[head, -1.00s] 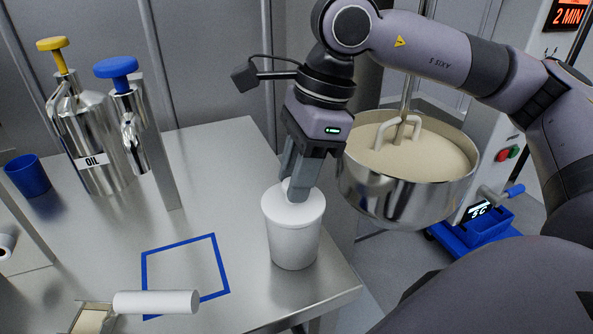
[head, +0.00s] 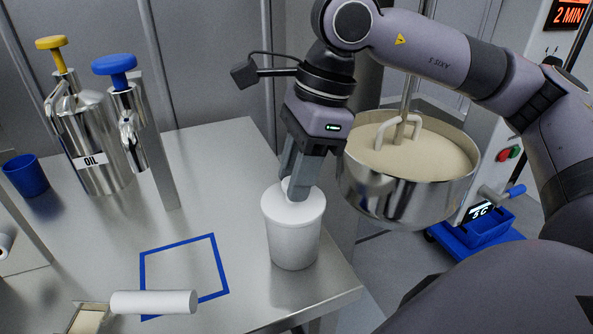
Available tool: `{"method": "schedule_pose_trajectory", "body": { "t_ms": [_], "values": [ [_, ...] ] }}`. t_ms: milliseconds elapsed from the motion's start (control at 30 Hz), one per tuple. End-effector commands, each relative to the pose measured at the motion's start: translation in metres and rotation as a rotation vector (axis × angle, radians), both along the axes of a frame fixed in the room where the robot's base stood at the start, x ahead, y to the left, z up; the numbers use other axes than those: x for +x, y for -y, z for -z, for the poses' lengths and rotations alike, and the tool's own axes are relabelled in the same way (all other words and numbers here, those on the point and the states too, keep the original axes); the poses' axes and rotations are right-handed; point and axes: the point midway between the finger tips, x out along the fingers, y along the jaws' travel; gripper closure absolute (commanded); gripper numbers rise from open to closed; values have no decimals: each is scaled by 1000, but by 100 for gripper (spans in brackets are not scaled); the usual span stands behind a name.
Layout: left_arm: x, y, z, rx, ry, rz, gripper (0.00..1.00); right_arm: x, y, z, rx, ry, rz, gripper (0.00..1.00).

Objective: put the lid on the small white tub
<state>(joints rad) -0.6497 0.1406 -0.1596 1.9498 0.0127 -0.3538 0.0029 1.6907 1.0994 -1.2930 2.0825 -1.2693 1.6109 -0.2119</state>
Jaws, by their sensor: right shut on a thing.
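The small white tub (head: 294,244) stands upright near the right edge of the steel table. Its white lid (head: 274,204) lies across the top of the tub and looks level. My right gripper (head: 297,190) points down from above and is shut on the lid, at a small white knob between its fingers that the fingers partly hide. I cannot tell from this angle whether the lid is pressed fully down. My left gripper is not in view.
A blue square outline (head: 184,274) is marked on the table (head: 215,190) left of the tub. A white roller (head: 153,302) lies in front. Steel oil cans (head: 97,140) and a blue cup (head: 26,176) stand at left. A mixer bowl (head: 408,190) is close on the right.

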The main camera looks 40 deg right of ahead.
Motion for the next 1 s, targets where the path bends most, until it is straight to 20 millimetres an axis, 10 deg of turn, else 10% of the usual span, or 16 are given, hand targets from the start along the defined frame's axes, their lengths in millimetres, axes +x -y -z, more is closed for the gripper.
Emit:
{"method": "schedule_pose_trajectory", "body": {
  "t_ms": [1000],
  "values": [
    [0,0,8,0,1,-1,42,0,0,3,0,-1,0,97]
  ]
}}
